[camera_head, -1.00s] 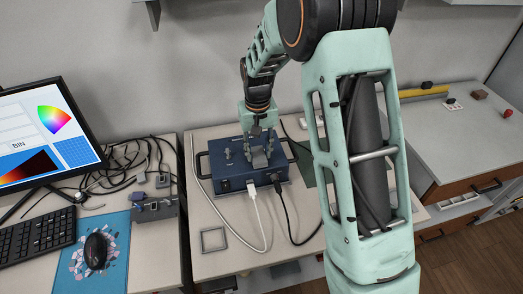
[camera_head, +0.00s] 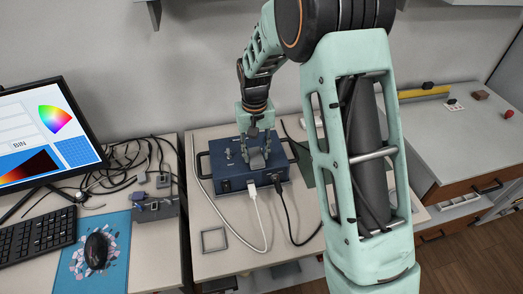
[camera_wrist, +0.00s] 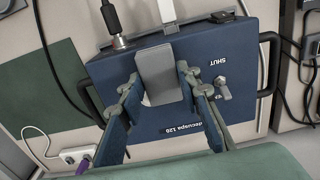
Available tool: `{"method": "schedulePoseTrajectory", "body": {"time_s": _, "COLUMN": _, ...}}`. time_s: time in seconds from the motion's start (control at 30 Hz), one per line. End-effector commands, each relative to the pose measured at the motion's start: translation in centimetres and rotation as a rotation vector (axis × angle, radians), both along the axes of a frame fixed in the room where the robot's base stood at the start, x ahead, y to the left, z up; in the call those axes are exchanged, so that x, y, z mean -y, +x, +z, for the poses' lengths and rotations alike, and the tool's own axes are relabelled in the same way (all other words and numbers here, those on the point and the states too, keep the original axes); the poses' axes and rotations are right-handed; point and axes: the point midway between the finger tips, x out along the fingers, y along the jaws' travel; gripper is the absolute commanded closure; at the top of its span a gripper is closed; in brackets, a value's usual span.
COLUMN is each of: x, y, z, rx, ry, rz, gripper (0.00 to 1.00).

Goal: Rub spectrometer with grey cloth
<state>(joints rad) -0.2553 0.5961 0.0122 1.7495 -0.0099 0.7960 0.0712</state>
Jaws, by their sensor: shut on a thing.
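The spectrometer is a dark blue box (camera_head: 233,182) on the middle table, with a black handle on each side and cables plugged into its front. In the wrist view its top (camera_wrist: 215,118) shows a toggle switch and white lettering. My gripper (camera_head: 256,146) is over the top of the box, pointing down. In the wrist view my gripper (camera_wrist: 158,84) is shut on a flat grey piece, the grey cloth (camera_wrist: 156,72). The cloth also shows in the head view (camera_head: 258,160), low against the top of the box. I cannot tell for sure whether it touches.
White and black cables (camera_head: 262,222) run from the box's front. A square grey frame (camera_head: 214,240) lies on the table in front. A monitor (camera_head: 45,135), keyboard (camera_head: 35,236) and mouse (camera_head: 96,250) are at the left. My arm covers the table's right part.

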Motion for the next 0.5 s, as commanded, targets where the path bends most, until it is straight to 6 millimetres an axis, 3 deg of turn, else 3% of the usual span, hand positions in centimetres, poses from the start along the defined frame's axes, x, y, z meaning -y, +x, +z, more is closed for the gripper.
{"method": "schedulePoseTrajectory", "body": {"time_s": 0.27, "x": 0.2, "y": -0.2, "z": -0.2, "rx": -0.007, "ry": 0.001, "rz": 0.000, "gripper": 0.96}}
{"method": "schedulePoseTrajectory", "body": {"time_s": 0.5, "x": 2.6, "y": 0.4, "z": 0.1, "rx": -0.004, "ry": -0.002, "rz": -0.004, "gripper": 0.96}}
